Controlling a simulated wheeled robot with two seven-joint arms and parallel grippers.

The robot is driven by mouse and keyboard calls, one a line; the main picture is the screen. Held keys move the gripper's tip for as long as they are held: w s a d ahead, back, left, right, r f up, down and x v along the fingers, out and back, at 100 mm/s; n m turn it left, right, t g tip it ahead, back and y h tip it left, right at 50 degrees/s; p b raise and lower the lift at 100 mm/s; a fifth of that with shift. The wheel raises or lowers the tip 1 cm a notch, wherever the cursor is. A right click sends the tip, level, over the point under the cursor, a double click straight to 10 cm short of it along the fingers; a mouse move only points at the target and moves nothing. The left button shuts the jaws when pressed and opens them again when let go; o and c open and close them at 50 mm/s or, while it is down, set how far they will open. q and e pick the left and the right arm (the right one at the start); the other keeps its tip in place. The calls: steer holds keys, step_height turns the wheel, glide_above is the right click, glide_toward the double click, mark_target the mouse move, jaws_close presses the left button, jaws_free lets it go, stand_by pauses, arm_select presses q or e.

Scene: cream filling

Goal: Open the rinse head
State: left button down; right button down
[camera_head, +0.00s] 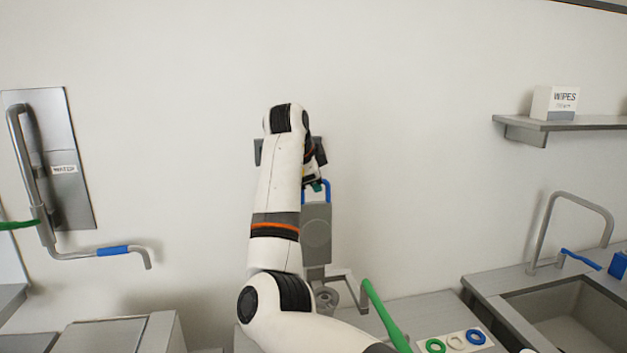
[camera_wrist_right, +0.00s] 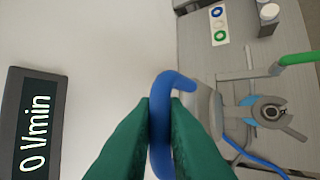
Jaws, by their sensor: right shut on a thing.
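My right gripper (camera_head: 318,186) is shut on a blue handle (camera_head: 327,190) at the top of a grey wall-side unit (camera_head: 316,232), which I take to be the rinse head. In the right wrist view, the green fingers (camera_wrist_right: 160,120) press on both sides of the blue hooked handle (camera_wrist_right: 162,95). A round grey fitting (camera_wrist_right: 268,112) with a dark centre lies below the unit. My right forearm hides part of the unit in the head view. My left gripper does not show.
A green lever (camera_head: 385,315) rises near coloured rings (camera_head: 456,341). A sink (camera_head: 575,315) and a shelf with a wipes box (camera_head: 555,103) are at right. A water panel (camera_head: 75,190) with pipe is at left.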

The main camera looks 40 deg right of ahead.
steer(key=c, duration=1.6)
jaws_free()
steer(key=shift+f, duration=0.4)
steer(key=shift+c, duration=0.2)
steer(key=shift+o, duration=0.8)
steer(key=shift+w+d, duration=0.25)
steer(key=b+v, duration=0.3)
steer(key=v, duration=0.9)
steer(key=shift+b, duration=0.4)
